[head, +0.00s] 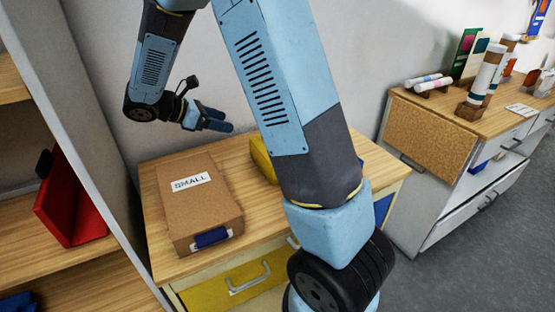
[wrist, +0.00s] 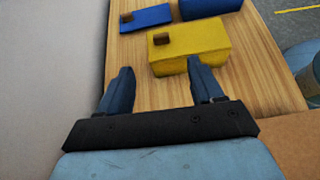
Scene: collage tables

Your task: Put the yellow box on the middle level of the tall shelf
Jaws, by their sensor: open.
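Contact cannot be told. The tall shelf (head: 75,110) stands at the left edge, with wooden boards partly in view.
A red holder (head: 72,205) stands on a shelf board. A cardboard box labelled SMALL (head: 197,200) sits on the table between shelf and yellow box. Two blue things (wrist: 146,17) lie beyond the yellow box. A wall is behind; a cabinet (head: 430,130) stands right.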

